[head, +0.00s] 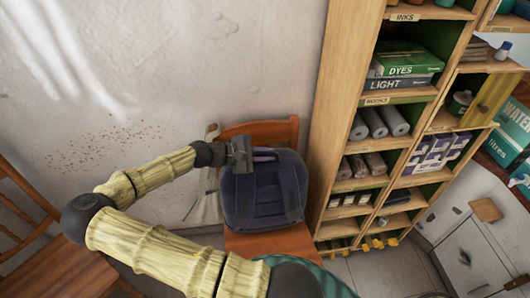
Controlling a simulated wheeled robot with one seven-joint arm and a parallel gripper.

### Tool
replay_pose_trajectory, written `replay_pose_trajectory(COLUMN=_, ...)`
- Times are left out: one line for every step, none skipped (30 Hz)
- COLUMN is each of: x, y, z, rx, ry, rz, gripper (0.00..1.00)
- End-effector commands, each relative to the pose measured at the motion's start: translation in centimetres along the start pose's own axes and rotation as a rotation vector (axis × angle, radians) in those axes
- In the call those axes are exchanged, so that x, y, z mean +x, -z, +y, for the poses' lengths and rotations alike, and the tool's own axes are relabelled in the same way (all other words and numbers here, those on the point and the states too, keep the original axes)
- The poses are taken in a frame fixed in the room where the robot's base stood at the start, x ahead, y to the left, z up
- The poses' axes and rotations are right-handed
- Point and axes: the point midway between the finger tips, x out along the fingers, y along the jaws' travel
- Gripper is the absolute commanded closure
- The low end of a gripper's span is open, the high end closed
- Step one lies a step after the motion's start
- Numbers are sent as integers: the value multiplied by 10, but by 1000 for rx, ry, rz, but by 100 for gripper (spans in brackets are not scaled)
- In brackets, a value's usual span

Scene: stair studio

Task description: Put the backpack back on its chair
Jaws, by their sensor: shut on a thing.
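A dark blue backpack (265,192) is at the wooden chair (277,245) near the middle of the head view, upright against the chair's backrest. It appears to be over the seat; I cannot tell whether its base touches the seat. The fingertips are partly hidden by the gripper body. The chair's backrest top and the front of its seat show around the backpack.
A tall wooden shelf (341,100) with boxes and rolls stands just right of the chair. A second wooden chair (45,250) is at the lower left. A white wall (200,60) is behind. A pale cloth or bag (207,190) hangs left of the backpack.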

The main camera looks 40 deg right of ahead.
Motion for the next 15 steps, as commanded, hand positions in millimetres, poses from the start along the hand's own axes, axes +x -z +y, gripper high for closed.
replay_pose_trajectory(x=0, y=-1, z=1, rx=2, ry=-2, rz=-1, gripper=100)
replay_pose_trajectory(x=0, y=-1, z=1, rx=2, ry=-2, rz=-1, gripper=100)
replay_pose_trajectory(x=0, y=-1, z=1, rx=2, ry=-2, rz=-1, gripper=100)
replay_pose_trajectory(x=0, y=0, z=0, rx=2, ry=-2, rz=-2, gripper=100)
replay_pose_trajectory(x=1, y=2, z=-1, rx=2, ry=-2, rz=-2, gripper=100)
replay_pose_trajectory(x=2, y=4, z=-3, rx=1, ry=-2, rz=-2, gripper=100)
replay_pose_trajectory(x=4, y=7, z=-5, rx=0, ry=-2, rz=-3, gripper=100)
replay_pose_trajectory(x=5, y=9, z=-7, rx=-1, ry=-2, rz=-4, gripper=100)
replay_pose_trajectory(x=7, y=14, z=-10, rx=0, ry=-2, rz=-3, gripper=100)
replay_pose_trajectory(x=8, y=17, z=-12, rx=-1, ry=-3, rz=-3, gripper=100)
replay_pose_trajectory(x=9, y=20, z=-14, rx=-1, ry=-3, rz=-3, gripper=100)
replay_pose_trajectory(x=10, y=23, z=-16, rx=0, ry=-3, rz=-2, gripper=100)
replay_pose_trajectory(x=11, y=25, z=-17, rx=1, ry=-3, rz=-2, gripper=100)
replay_pose_trajectory(x=12, y=26, z=-18, rx=1, ry=-3, rz=-2, gripper=100)
replay_pose_trajectory(x=12, y=27, z=-19, rx=1, ry=-3, rz=-2, gripper=100)
